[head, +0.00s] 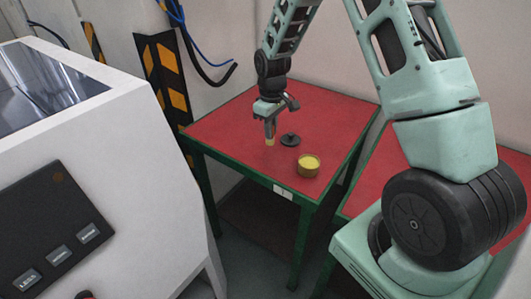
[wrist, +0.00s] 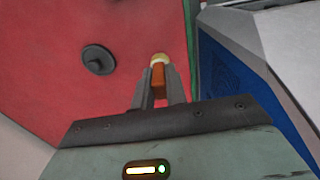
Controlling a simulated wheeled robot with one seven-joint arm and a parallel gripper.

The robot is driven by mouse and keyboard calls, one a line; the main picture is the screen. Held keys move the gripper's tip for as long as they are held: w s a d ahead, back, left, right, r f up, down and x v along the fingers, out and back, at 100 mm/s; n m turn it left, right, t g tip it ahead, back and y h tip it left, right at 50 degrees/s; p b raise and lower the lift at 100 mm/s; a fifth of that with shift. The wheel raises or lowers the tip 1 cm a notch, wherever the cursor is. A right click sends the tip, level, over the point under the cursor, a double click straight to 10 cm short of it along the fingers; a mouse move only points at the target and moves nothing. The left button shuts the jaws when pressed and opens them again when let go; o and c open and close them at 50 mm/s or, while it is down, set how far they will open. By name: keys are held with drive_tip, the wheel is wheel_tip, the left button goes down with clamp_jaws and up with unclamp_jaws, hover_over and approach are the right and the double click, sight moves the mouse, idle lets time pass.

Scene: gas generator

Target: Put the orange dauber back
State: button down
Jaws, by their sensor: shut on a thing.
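My gripper (head: 270,122) hangs over the red top of the green-framed table, fingers pointing down. In the wrist view its fingers (wrist: 159,88) are shut on the orange dauber (wrist: 159,80), whose pale rounded tip (wrist: 158,58) shows beyond the fingertips. In the head view only a small pale tan end (head: 269,142) shows below the fingers. I cannot tell whether it touches the table. A round container with yellow content (head: 308,161) stands to the right and nearer the table's front edge. A black disc with a raised centre (head: 290,139) lies between them; it also shows in the wrist view (wrist: 98,59).
A large white machine (head: 110,130) with a dark button panel (head: 48,240) fills the left. A second red table top (head: 385,180) is behind my arm at right. Blue and black cables hang at the wall. The first table's red top is mostly bare.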

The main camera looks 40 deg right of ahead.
sight(271, 144)
wheel_tip(271, 144, down, 9)
drive_tip(key=shift+s+r+p, duration=0.1)
drive_tip(key=shift+r+p, duration=0.1)
drive_tip(key=shift+p, duration=0.5)
drive_tip(key=c, duration=1.4)
unclamp_jaws()
drive_tip(key=shift+r, duration=0.1)
wheel_tip(271, 144, up, 11)
drive_tip(key=shift+r+b, duration=0.2)
drive_tip(key=shift+b, duration=0.95)
drive_tip(key=s+a+r+n, duration=0.1)
drive_tip(key=s+a+r, duration=0.2)
drive_tip(key=a, duration=0.4)
drive_tip(key=s+a+r, duration=0.3)
drive_tip(key=s+a, duration=0.1)
drive_tip(key=a, duration=0.4)
drive_tip(key=s+a+r+n, duration=0.1)
drive_tip(key=s+a, duration=0.4)
drive_tip(key=s, duration=0.6)
drive_tip(key=s+a+r+n, duration=0.1)
drive_tip(key=s+a+r, duration=0.2)
drive_tip(key=s, duration=0.9)
drive_tip(key=a, duration=0.3)
drive_tip(key=shift+s+a+n+y, duration=0.2)
drive_tip(key=shift+s+n+y, duration=0.1)
drive_tip(key=shift+r, duration=0.15)
